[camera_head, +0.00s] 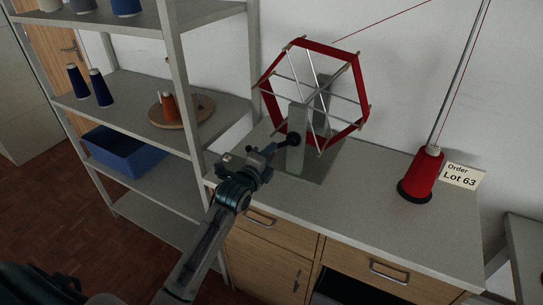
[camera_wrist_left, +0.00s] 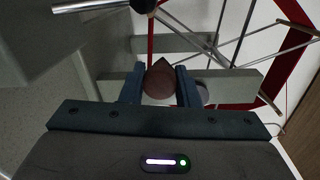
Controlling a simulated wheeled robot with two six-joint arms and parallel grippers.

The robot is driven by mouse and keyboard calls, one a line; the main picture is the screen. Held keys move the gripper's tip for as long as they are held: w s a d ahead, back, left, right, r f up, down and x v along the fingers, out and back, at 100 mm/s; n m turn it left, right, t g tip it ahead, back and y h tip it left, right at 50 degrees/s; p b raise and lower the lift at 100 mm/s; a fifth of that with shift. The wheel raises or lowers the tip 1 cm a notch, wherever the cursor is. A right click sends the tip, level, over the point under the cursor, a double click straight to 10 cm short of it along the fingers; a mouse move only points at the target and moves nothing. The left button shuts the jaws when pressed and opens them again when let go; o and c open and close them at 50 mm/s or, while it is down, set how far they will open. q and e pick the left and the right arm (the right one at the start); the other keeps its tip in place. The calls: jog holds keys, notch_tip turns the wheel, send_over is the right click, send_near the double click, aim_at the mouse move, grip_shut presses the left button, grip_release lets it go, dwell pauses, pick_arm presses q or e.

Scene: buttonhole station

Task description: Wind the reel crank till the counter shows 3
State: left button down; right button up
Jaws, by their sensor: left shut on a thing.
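The red-rimmed hexagonal reel (camera_head: 362,92) stands on grey uprights (camera_head: 297,150) on the worktop, with thin metal spokes. In the left wrist view, my left gripper (camera_wrist_left: 160,92) is shut on a brown rounded piece (camera_wrist_left: 160,78), which looks like the crank handle. The crank arm is mostly hidden by the gripper. No counter reading can be made out in either view. My right gripper is not in view.
A red thread cone (camera_head: 423,174) stands on the worktop (camera_head: 375,187) at right, beside a sign (camera_head: 461,176) reading "Order Lot 63". Left of the reel is a grey shelf unit (camera_head: 182,88) with spools and a blue bin (camera_head: 124,152). The worktop between reel and cone is clear.

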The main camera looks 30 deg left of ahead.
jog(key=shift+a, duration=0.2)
pick_arm(q)
jog(key=c, duration=1.3)
grip_release()
jog(key=shift+a, duration=0.1)
jog(key=shift+o, duration=1)
jog(key=shift+a, duration=0.15)
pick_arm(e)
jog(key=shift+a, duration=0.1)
pick_arm(q)
jog(key=shift+s, duration=0.25)
jog(key=s+b, duration=0.2)
jog(key=s, duration=0.8)
jog(key=shift+s+r+b, duration=0.2)
jog(key=shift+r+b, duration=0.05)
jog(key=shift+b, duration=0.15)
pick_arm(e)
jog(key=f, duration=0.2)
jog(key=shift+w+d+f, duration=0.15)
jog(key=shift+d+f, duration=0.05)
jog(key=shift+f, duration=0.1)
pick_arm(q)
jog(key=shift+a, duration=0.1)
